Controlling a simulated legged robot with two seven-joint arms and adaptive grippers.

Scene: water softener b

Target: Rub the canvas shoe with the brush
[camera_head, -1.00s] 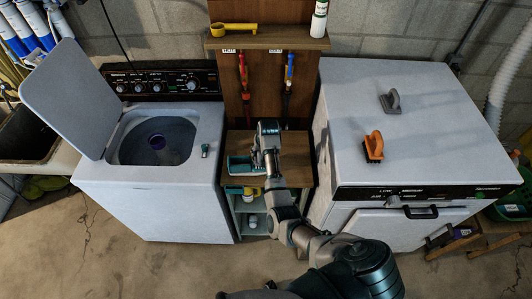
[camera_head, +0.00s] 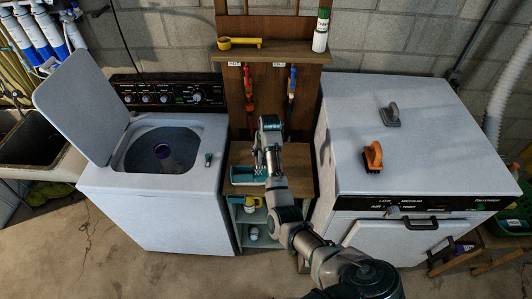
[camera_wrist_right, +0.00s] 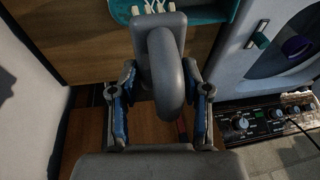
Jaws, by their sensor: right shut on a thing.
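My right gripper (camera_wrist_right: 160,105) is shut on a grey brush (camera_wrist_right: 165,65) with a thick looped handle. In the head view the right gripper (camera_head: 268,150) hangs over the wooden stand between the two machines; the brush is mostly hidden there by the gripper. A teal thing (camera_head: 246,180), by its look the canvas shoe or a tray around it, lies on the stand's front left, beside the gripper. In the wrist view white lace-like strands (camera_wrist_right: 150,6) show just past the brush body, against teal (camera_wrist_right: 208,10). Whether the brush touches them cannot be told. My left gripper is not in view.
A washer (camera_head: 150,205) with its lid up stands left, a dryer (camera_head: 440,150) right. On the dryer lie an orange brush (camera_head: 373,157) and another grey brush (camera_head: 390,116). A shelf (camera_head: 275,55) behind holds a yellow scoop (camera_head: 238,43) and a bottle (camera_head: 321,30).

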